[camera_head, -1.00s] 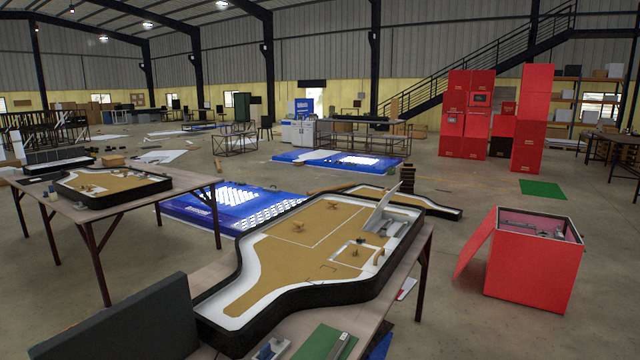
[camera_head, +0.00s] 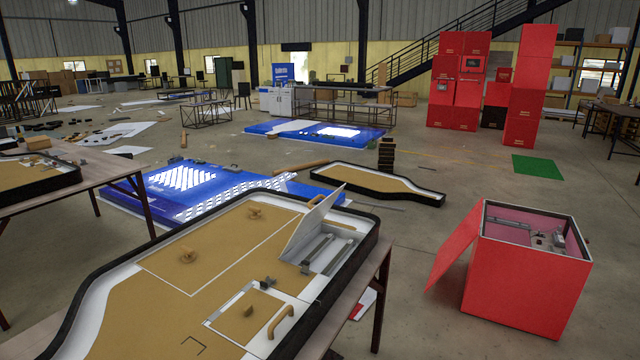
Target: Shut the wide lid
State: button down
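A large bottle-shaped lightbox with a black rim (camera_head: 318,325) and tan panels stands on a table in front of me. A pale lid (camera_head: 311,222) at its right side is raised and tilted, with a tan handle at its top edge. Beside it lies an open recess with grey rails (camera_head: 325,250). Nearer to me, a tan square panel (camera_head: 240,318) with a curved handle (camera_head: 281,321) lies flat in a white frame. I cannot tell for sure which is the wide lid. My gripper is not in view.
A red box (camera_head: 525,275) stands open on the floor at the right, its red flap (camera_head: 455,243) leaning out to the left. A blue panel (camera_head: 165,185) lies on the floor behind the table. Concrete floor between table and red box is mostly clear.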

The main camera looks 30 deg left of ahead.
aim_at(316, 215)
jog(key=i+u, duration=0.2)
jog(key=i, duration=0.35)
jog(key=i+l+u, duration=0.25)
jog(key=i, duration=0.3)
jog(key=i+l+u, duration=0.2)
jog(key=i, duration=0.3)
jog(key=i+j+u, duration=0.1)
jog(key=i+u, duration=0.2)
jog(key=u, duration=0.15)
jog(key=i+u, duration=0.25)
jog(key=u, duration=0.15)
jog(key=i+l+u, duration=0.1)
jog(key=i+u, duration=0.2)
jog(key=u, duration=0.15)
jog(key=i+u, duration=0.2)
jog(key=i+j, duration=0.05)
jog(key=i, duration=0.05)
